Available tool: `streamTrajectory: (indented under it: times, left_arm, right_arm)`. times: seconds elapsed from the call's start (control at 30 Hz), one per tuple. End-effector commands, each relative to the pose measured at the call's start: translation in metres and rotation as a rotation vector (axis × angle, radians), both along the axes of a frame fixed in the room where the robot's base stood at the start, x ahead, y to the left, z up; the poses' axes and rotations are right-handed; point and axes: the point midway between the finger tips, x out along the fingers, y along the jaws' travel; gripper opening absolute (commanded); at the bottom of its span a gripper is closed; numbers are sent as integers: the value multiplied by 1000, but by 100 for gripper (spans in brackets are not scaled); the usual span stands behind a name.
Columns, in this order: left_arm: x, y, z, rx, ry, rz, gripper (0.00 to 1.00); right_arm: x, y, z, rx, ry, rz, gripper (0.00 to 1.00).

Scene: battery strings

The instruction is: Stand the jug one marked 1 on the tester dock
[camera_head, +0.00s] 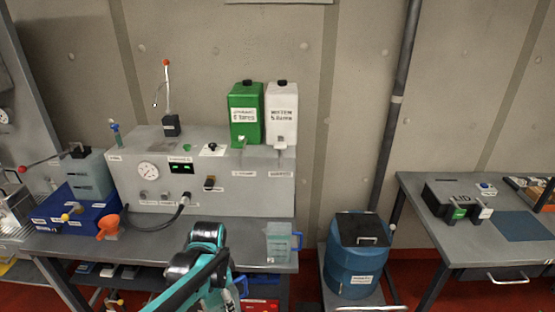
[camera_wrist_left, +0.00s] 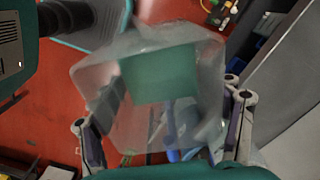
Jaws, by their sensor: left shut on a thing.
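My left gripper (camera_wrist_left: 160,118) is shut on a translucent jug (camera_wrist_left: 205,65) with a green patch on it, a finger at each side. A blue part, perhaps its handle, shows low between the fingers. Red floor lies behind the jug, and no number is legible on it. In the head view my left arm comes in at the bottom middle, and its fingers and the held jug are not clear there. Another clear jug (camera_head: 279,243) with a blue handle and greenish contents stands on the bench's right end. I cannot tell which part is the tester dock.
The grey bench (camera_head: 255,262) carries a tester cabinet (camera_head: 245,190) with a gauge, a green container (camera_head: 246,135) and a white container (camera_head: 282,140). A blue tray (camera_head: 60,218) and an orange funnel (camera_head: 108,228) are at left. A blue drum (camera_head: 355,275) and a second table (camera_head: 470,243) stand right.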

Motion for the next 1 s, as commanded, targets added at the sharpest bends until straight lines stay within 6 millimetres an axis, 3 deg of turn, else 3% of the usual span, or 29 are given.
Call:
streamTrajectory:
  times: [0.03,0.2,0.4,0.6,1.0]
  left_arm:
    - [2,3,-21,0,0,86,26]
    - [4,13,-82,0,0,470,26]
    - [3,22,-128,0,0,805,26]
    - [2,26,-143,0,0,944,26]
    - [2,26,-143,0,0,955,26]
  right_arm:
    - [0,0,-14,0,0,0,40]
    - [0,0,-44,0,0,0,40]
    - [0,0,-64,0,0,0,40]
    - [0,0,-70,0,0,0,40]
    - [0,0,-69,0,0,0,34]
